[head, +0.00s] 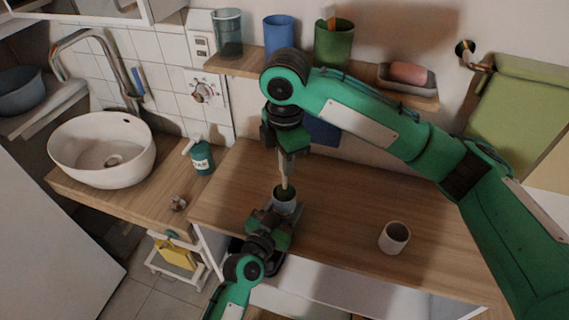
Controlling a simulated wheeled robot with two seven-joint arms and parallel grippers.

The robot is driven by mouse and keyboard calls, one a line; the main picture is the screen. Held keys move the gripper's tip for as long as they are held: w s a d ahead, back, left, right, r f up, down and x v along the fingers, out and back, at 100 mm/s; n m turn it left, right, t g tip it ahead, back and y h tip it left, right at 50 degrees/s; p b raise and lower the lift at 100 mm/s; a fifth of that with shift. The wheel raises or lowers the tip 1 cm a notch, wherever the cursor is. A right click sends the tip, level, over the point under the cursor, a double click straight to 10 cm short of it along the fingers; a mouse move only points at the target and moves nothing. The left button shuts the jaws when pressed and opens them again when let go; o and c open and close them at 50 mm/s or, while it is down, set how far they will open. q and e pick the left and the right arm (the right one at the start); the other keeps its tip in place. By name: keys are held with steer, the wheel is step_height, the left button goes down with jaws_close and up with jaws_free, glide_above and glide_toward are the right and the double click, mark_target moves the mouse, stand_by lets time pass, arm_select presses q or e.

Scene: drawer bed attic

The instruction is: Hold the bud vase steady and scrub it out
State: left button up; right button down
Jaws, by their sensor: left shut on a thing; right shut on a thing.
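The bud vase (286,207), small and grey, stands upright on the wooden counter, with a dark opening at its top. My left gripper (275,213) is shut on it from the front and partly hides its lower side. My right gripper (286,157) points straight down above the vase, shut on a thin brush (284,178) with a light wooden handle. The brush's lower end is at the dark mouth of the vase; how deep it sits inside is hidden.
A white cup (394,238) stands on the counter (345,200) to the right. A green soap bottle (202,157) and a white basin (100,150) are to the left. A wall shelf (245,66) carries several cups and a soap dish (408,78). The counter between vase and cup is clear.

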steer(key=shift+r, duration=4.65)
arm_select(q)
steer(key=o, duration=1.1)
steer(key=v, duration=1.2)
steer(key=shift+r, duration=0.1)
